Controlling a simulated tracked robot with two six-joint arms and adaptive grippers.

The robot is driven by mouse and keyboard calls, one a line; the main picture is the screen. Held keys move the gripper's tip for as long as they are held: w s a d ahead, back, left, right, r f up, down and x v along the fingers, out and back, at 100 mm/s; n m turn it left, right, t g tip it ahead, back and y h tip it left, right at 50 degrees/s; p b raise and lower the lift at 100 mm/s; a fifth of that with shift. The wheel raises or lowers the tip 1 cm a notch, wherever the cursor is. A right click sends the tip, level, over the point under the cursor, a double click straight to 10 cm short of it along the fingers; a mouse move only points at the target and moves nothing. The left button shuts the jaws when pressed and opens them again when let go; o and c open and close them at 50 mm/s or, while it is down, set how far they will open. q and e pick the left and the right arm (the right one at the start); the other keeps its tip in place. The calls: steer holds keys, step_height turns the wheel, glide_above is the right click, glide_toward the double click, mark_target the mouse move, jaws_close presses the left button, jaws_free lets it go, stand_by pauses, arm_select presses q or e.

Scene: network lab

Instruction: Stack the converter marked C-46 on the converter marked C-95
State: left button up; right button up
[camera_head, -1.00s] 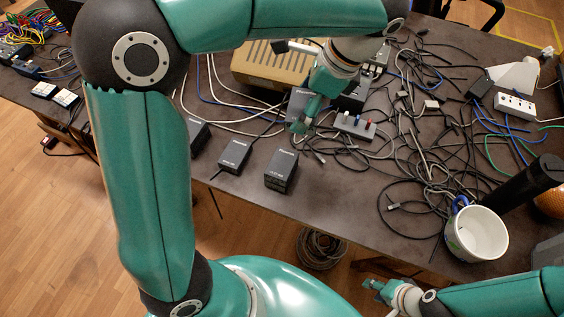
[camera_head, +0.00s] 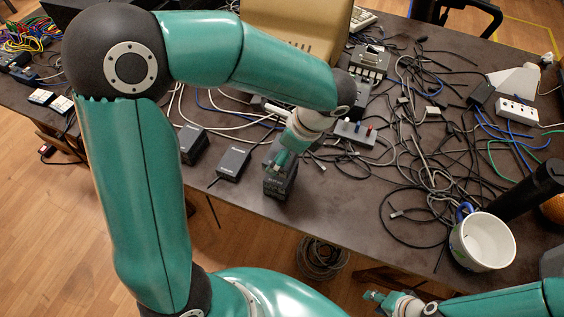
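Two dark box-shaped converters show together near the table's front edge. The lower converter (camera_head: 279,189) stands on the table. The upper converter (camera_head: 271,153) is just over it, partly hidden by my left gripper (camera_head: 280,160), which appears shut on it. I cannot tell whether the two touch. Two more dark converters, a middle one (camera_head: 233,163) and a left one (camera_head: 192,144), stand to the left. The markings are too small to read. My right gripper (camera_head: 372,297) is low in the view, empty and apparently open, away from the converters.
A beige device (camera_head: 295,32) stands behind my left arm. A grey switch box (camera_head: 368,62) and a small strip with coloured switches (camera_head: 355,133) are to the right. Tangled cables cover the right half. A white cup (camera_head: 484,242) stands at the right front. The table (camera_head: 340,205) is clear right of the stack.

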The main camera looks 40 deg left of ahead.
arm_select(q)
steer(key=shift+f, duration=2.35)
steer(key=shift+b, duration=0.3)
steer(key=o, duration=1)
steer(key=shift+f, duration=0.1)
steer(key=p+v, duration=0.1)
steer(key=v, duration=1.1)
steer(key=shift+s, duration=0.1)
